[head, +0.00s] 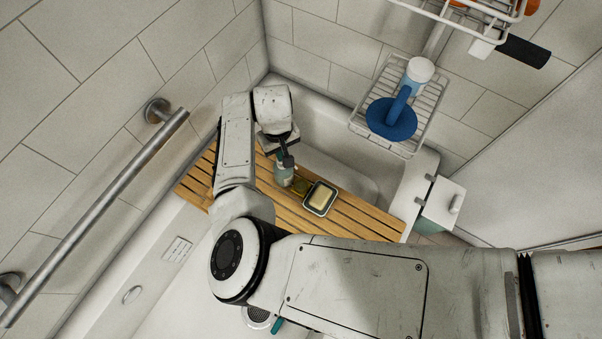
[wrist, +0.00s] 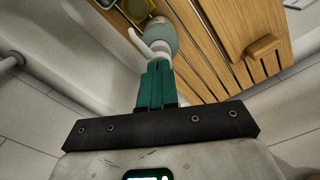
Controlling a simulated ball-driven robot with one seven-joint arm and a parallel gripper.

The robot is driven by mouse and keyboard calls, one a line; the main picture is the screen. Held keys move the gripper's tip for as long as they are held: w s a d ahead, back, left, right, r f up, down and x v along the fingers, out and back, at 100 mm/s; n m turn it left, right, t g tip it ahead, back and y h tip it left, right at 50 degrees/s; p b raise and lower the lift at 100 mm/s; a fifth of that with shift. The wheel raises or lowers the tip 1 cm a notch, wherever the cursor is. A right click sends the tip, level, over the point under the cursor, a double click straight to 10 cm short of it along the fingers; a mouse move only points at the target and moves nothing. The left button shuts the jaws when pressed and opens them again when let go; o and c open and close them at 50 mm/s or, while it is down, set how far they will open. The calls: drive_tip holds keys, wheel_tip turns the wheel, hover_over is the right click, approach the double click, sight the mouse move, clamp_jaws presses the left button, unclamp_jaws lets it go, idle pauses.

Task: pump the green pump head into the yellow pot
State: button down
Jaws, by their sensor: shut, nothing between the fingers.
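The pump bottle (head: 284,175) has a grey-green body and stands on the wooden bath board. In the wrist view the pump bottle (wrist: 162,35) shows a whitish head with a curved spout pointing to the left. The yellow pot (head: 301,187) stands close beside the bottle, between it and a soap dish; it shows partly at the top of the wrist view (wrist: 138,9). My gripper (head: 285,157) is shut and empty, directly above the pump head. Its teal fingertips (wrist: 157,66) overlap the head in the wrist view; I cannot tell whether they touch it.
The wooden bath board (head: 365,220) spans the tub. A dark soap dish (head: 333,189) with a yellow bar is right of the pot. A wire rack (head: 405,147) holds a blue plunger-like object (head: 391,119) and a white-capped bottle (head: 418,72). A grab bar (head: 100,215) runs at left.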

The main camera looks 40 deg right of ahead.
drive_tip(key=shift+f+b, duration=0.3)
drive_tip(key=shift+f, duration=0.25)
drive_tip(key=shift+r+p, duration=0.65)
drive_tip(key=shift+r, duration=0.05)
drive_tip(key=shift+f, duration=0.2)
drive_tip(key=shift+f+b, duration=0.55)
drive_tip(key=shift+b, duration=0.1)
drive_tip(key=shift+r+p, duration=0.7)
drive_tip(key=shift+f, duration=0.1)
drive_tip(key=shift+r, duration=0.2)
idle(0.4)
